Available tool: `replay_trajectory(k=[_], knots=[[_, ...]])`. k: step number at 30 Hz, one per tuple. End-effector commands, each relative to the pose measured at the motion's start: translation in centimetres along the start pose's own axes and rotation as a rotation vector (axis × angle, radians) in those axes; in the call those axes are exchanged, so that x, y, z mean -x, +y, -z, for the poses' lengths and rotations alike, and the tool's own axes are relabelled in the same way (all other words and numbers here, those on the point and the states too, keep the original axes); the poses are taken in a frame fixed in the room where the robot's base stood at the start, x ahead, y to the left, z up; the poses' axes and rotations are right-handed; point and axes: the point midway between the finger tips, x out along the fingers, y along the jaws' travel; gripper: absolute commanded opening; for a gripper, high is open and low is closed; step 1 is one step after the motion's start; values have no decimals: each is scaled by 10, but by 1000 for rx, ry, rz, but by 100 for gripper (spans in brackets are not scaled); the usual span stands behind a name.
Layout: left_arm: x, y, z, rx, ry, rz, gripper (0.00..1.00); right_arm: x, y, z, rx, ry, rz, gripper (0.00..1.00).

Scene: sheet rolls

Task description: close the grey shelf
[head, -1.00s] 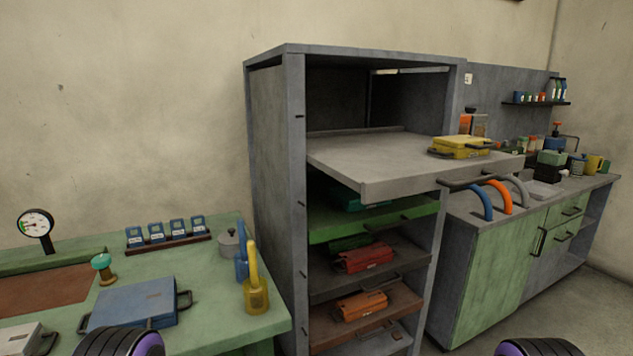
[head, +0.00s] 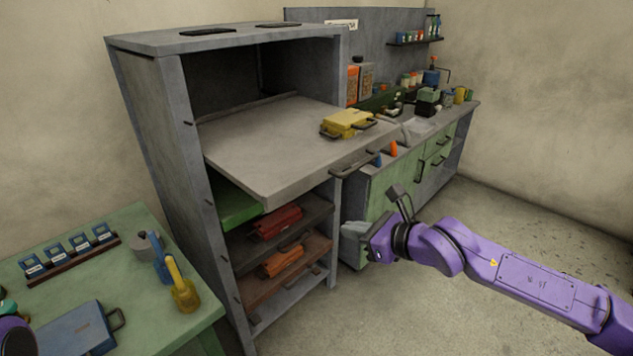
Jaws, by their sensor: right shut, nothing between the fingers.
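The grey shelf (head: 270,150) is pulled far out of the upper part of the grey cabinet (head: 160,120). A yellow case (head: 346,122) with dark handles lies on it near its right side. A dark handle (head: 354,165) is on the shelf's front edge. My right gripper (head: 352,240) is shut and empty, below and in front of that handle and apart from it. Its fingertips are small and partly hard to make out. My left gripper is not in view; only a bit of my left arm shows at the lower left edge.
Lower shelves hold a red case (head: 277,222) and an orange case (head: 282,262). A counter (head: 405,165) stands behind at the right. The floor in front is clear.

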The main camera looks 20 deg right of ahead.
Motion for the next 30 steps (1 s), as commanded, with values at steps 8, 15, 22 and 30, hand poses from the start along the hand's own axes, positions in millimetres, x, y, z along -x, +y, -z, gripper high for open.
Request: replay_trajectory(k=[8, 15, 22, 30], knots=[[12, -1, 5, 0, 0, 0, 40, 13, -22, -38, -103, -119, 24, 0], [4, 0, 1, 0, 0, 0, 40, -26, -23, -38, -93, -113, 26, 0], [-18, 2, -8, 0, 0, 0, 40, -61, -23, -36, -91, -107, 27, 0], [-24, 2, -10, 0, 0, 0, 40, -102, -26, -55, -99, -111, 25, 0]])
